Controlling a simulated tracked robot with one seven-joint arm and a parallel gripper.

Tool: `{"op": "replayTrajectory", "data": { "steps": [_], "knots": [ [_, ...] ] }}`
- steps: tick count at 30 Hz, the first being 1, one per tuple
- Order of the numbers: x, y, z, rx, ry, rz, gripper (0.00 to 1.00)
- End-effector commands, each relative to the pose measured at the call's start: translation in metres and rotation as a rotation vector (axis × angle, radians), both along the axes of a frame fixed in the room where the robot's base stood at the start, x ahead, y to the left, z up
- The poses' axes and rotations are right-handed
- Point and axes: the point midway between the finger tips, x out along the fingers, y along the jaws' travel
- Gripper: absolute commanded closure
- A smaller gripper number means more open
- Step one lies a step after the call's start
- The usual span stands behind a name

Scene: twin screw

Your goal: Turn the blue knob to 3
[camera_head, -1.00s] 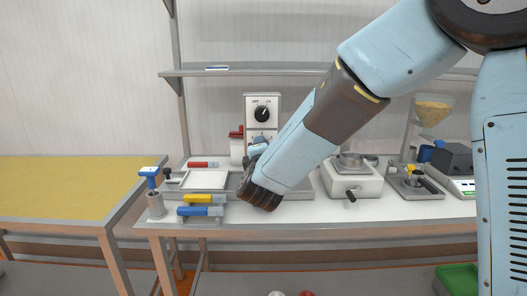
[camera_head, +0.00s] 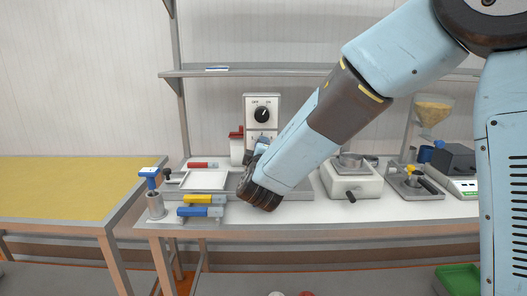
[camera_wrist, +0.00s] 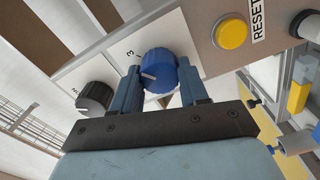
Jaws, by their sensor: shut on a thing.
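The blue knob (camera_wrist: 161,72) sits on a white panel in the middle of the wrist view. Its white pointer line lies on its left side, slanting to the picture's left. A printed "3" (camera_wrist: 130,53) stands above and left of the knob; other marks around it are hidden or unreadable. My gripper (camera_wrist: 163,84) is shut on the knob, one finger on each side. In the head view the blue knob is hidden behind my arm, and my gripper (camera_head: 255,150) shows only in part, in front of the control box (camera_head: 249,103).
A black knob (camera_wrist: 95,97) is close left of my fingers; it shows as an OFF/ON knob in the head view (camera_head: 262,114). A yellow RESET button (camera_wrist: 232,33) is to the right. Blue and yellow handles (camera_head: 200,211) lie at the bench's left front.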

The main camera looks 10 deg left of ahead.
Motion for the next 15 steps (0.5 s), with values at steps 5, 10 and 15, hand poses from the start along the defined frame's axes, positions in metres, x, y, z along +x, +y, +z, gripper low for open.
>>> {"op": "replayTrajectory", "data": {
  "steps": [5,10,15],
  "knots": [
    [0.0023,-0.0025,-0.0020,0.001,0.004,-0.006,0.87],
    [0.0023,-0.0025,-0.0020,0.000,0.004,-0.006,0.55],
    [0.0015,-0.0017,-0.0013,0.000,0.003,-0.004,0.39]
  ]
}}
